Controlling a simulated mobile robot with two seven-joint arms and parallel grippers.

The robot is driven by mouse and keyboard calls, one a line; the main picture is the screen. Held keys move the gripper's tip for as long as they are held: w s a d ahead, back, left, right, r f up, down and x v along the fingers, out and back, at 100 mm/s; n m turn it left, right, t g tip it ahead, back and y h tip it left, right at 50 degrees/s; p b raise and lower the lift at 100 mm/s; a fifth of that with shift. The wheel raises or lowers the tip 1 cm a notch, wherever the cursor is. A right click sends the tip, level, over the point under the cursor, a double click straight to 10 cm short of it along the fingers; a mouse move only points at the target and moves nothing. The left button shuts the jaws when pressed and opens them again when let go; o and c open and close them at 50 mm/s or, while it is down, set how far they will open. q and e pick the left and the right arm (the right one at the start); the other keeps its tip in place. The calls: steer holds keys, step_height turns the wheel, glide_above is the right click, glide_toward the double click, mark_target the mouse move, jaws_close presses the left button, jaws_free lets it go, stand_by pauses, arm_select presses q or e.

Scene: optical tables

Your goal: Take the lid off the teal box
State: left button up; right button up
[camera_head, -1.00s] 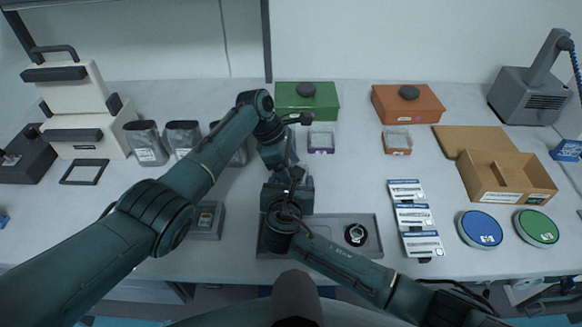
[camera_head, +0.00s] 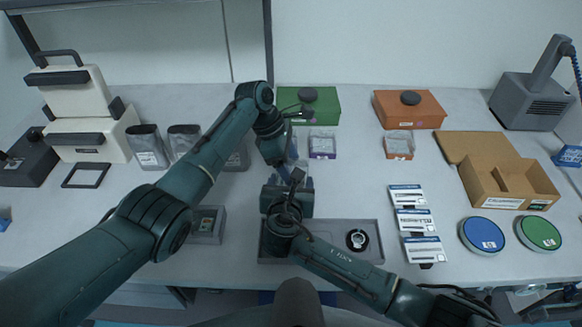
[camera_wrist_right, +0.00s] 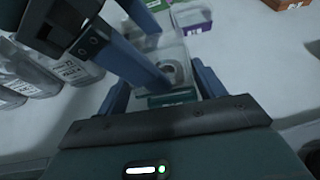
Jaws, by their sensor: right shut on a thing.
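The teal box shows in the right wrist view as a small clear box with a teal front strip (camera_wrist_right: 172,99) and a round grey item inside. My right gripper (camera_wrist_right: 162,92) is shut on this box, one blue finger on each side. In the head view the right gripper (camera_head: 288,181) hides most of the box. My left gripper (camera_head: 291,157) comes down from behind, close above the box. Its blue fingers (camera_wrist_right: 146,42) cross over the box's left side in the right wrist view. I cannot make out the lid or whether the left fingers hold it.
A small purple-fronted box (camera_head: 322,146) and an orange-fronted box (camera_head: 398,146) stand behind to the right. Green (camera_head: 321,106) and orange (camera_head: 425,110) large boxes are at the back. A grey tray (camera_head: 325,252) with a round item (camera_head: 357,240) lies in front. Grey pouches (camera_head: 148,147) stand left.

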steer(key=shift+s+d+f, duration=0.1)
steer(key=shift+d+f, duration=0.1)
steer(key=shift+f, duration=0.25)
steer(key=shift+s+d+f, duration=0.1)
steer(key=shift+d+f, duration=0.1)
steer(key=shift+f, duration=0.25)
steer(key=o, duration=1.4)
steer(key=shift+a+r, duration=0.15)
steer(key=shift+o, duration=0.2)
